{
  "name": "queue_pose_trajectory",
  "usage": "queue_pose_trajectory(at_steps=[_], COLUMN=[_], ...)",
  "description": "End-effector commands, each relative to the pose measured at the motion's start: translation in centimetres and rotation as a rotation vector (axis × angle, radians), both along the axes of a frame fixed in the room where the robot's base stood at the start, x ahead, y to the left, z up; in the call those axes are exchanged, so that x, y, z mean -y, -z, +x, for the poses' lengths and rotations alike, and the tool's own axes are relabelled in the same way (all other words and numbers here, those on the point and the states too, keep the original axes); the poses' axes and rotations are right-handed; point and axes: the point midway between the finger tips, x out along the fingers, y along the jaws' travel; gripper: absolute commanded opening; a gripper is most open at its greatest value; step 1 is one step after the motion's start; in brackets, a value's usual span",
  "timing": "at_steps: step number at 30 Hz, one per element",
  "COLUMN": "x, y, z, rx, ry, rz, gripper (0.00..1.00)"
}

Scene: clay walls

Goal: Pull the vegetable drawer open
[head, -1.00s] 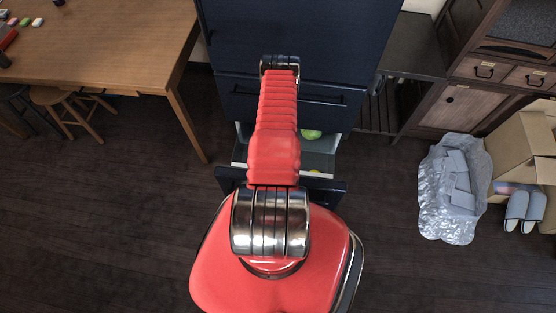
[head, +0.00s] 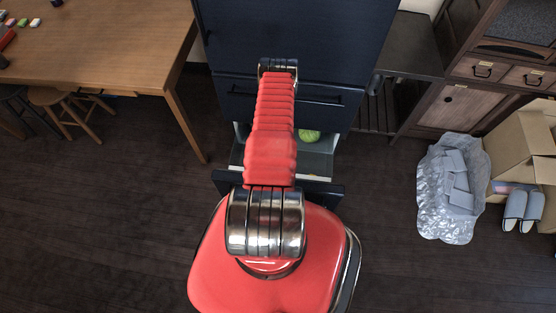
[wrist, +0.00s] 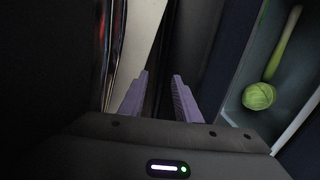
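The vegetable drawer (head: 325,190) is the lowest drawer of the dark blue fridge (head: 325,45). It stands open, with its front panel close to my red base. A green cabbage (head: 309,135) lies inside. In the wrist view the cabbage (wrist: 259,96) lies beside a long green and white vegetable (wrist: 285,45) in the grey drawer bin. My gripper (wrist: 160,78) shows there with its two purple fingers apart, just outside the drawer's dark front. A dark strip runs between the fingers; whether they press on the handle is too dark to tell. My arm hides the gripper in the head view.
A wooden table (head: 110,40) with stools (head: 65,100) stands at the left. A dark side table (head: 410,45) and a wooden cabinet (head: 460,105) stand at the right. A plastic-wrapped bundle (head: 450,190), a cardboard box (head: 515,140) and slippers (head: 523,208) lie on the right floor.

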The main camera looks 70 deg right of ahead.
Motion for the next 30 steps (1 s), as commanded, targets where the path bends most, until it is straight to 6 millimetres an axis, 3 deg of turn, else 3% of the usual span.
queue_pose_trajectory(at_steps=[11, 30], x=[0.0, -1.6], y=[-0.8, -9.0], z=[0.1, -0.2], rx=[0.001, 0.001], ry=[-0.001, -0.001], rz=[-0.002, -0.001], gripper=[0.3, 0.3])
